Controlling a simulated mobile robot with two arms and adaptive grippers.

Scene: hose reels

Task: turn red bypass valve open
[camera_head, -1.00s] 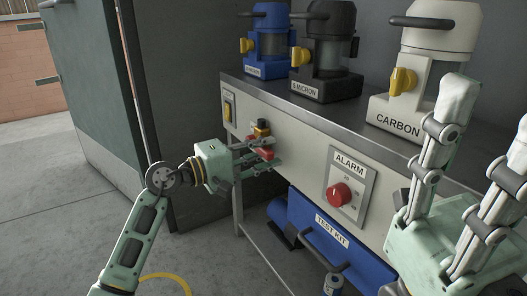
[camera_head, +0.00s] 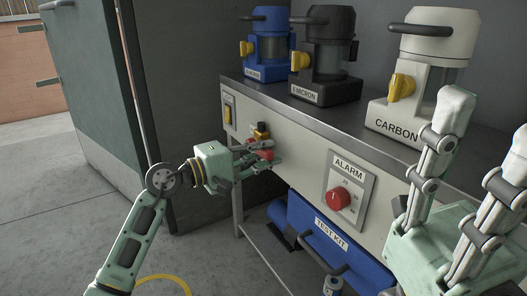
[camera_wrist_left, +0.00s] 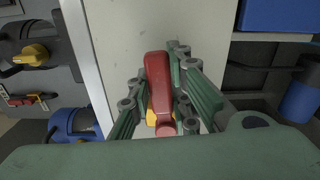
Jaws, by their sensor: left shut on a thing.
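The red bypass valve handle (camera_head: 264,149) is on the front panel of the bench, left of the alarm plate, with a yellow and dark part (camera_head: 262,132) just above it. My left gripper (camera_head: 262,157) is at the panel with its fingers shut on the red handle. In the left wrist view the red handle (camera_wrist_left: 157,85) runs lengthwise between the two fingers, with a bit of yellow beside it. The fingers partly hide the valve in the head view. My right gripper (camera_head: 478,165) is at the right edge, fingers raised and spread apart, empty.
The alarm plate with a red knob (camera_head: 338,198) is to the right on the panel (camera_head: 300,150). A yellow switch (camera_head: 228,108) is at the panel's left end. Blue, black and white filter housings (camera_head: 425,75) stand on top. A blue test kit (camera_head: 335,240) is below.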

